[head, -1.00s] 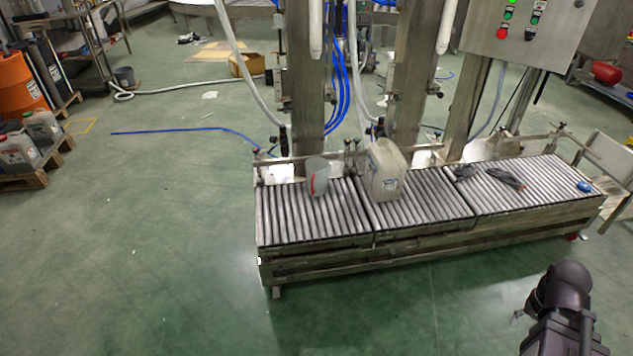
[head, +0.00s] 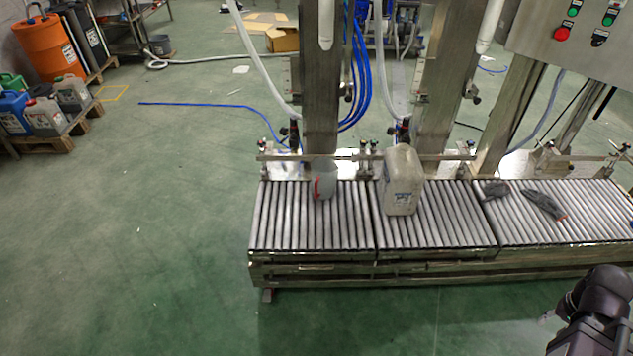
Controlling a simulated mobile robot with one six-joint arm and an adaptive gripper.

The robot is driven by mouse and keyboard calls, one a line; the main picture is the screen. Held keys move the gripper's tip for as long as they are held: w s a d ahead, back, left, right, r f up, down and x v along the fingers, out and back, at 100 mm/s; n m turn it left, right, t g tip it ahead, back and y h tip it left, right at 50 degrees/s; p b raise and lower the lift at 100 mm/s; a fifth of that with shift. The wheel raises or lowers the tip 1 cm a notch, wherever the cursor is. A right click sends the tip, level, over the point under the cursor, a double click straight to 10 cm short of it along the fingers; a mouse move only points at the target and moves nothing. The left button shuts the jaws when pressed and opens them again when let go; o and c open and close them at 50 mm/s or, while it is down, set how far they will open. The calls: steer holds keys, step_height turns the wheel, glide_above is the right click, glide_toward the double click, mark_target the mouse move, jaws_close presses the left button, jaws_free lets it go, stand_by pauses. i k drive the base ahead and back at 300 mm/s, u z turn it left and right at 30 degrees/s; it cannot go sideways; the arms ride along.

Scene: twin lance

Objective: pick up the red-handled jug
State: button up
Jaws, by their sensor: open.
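The red-handled jug (head: 326,180) is a small, pale grey, open-topped vessel in the head view. It stands upright on the left section of the roller conveyor (head: 275,225), near its back edge. Its red handle (head: 316,188) shows on the near left side. My black arm (head: 600,305) enters at the bottom right, well apart from the jug and in front of the conveyor. I cannot make out my gripper's fingers; a small pale tip beside the arm is too small to identify.
A large beige canister (head: 402,182) stands to the jug's right. Dark gloves (head: 543,203) lie on the right section. Metal posts (head: 321,90), hoses and a rail (head: 450,157) stand behind. Green floor (head: 150,270) is clear in front and left.

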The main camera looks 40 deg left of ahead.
mark_target(326, 171)
steer(key=u, duration=0.35)
steer(key=i, duration=0.6)
steer(key=u, duration=0.8)
steer(key=i, duration=0.6)
steer(key=u, duration=0.35)
